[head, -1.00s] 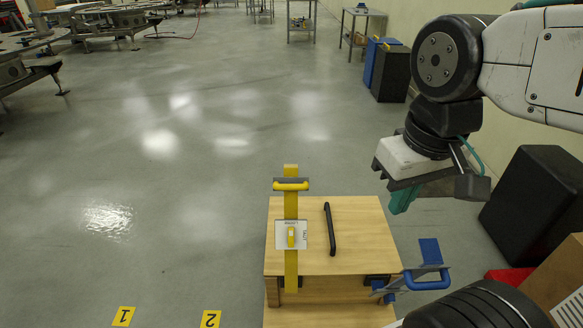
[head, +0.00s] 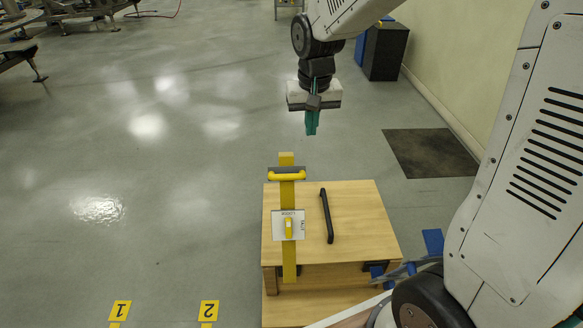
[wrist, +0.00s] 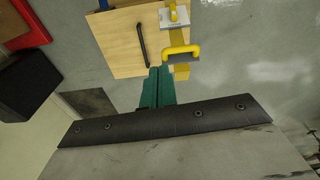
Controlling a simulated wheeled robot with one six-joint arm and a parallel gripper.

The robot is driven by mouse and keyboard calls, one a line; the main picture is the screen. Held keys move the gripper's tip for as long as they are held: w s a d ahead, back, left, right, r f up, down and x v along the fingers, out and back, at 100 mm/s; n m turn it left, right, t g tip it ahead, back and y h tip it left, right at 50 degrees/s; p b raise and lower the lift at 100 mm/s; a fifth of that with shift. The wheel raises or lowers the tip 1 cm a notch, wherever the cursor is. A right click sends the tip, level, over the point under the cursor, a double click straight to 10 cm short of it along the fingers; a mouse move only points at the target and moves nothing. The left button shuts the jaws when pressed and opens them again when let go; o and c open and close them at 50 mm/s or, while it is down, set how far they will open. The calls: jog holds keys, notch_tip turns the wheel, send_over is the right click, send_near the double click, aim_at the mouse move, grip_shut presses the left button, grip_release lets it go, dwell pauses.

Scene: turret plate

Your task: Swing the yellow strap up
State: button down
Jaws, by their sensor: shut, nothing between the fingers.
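A white plate with a yellow latch (head: 288,228) sits on the strap nearer the front. The strap (wrist: 180,48) and handle (wrist: 182,53) also show in the wrist view. My gripper (head: 311,122) is shut and empty, above and beyond the far edge of the box. In the wrist view its teal fingers (wrist: 158,82) are together, just short of the handle in the picture.
A black bar handle (head: 327,215) is fixed on the box top. A blue handle (head: 432,243) is at the box's right, partly hidden by my arm. Yellow floor markers 1 (head: 120,311) and 2 (head: 208,311) lie front left.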

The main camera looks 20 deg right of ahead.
jog(key=m, duration=0.1)
send_near(291, 167)
jog(key=f, duration=0.5)
jog(key=s+f, duration=0.1)
jog(key=f, duration=0.2)
jog(key=shift+a+f, duration=0.2)
jog(key=shift+s+r, duration=0.1)
jog(key=shift+s, duration=0.05)
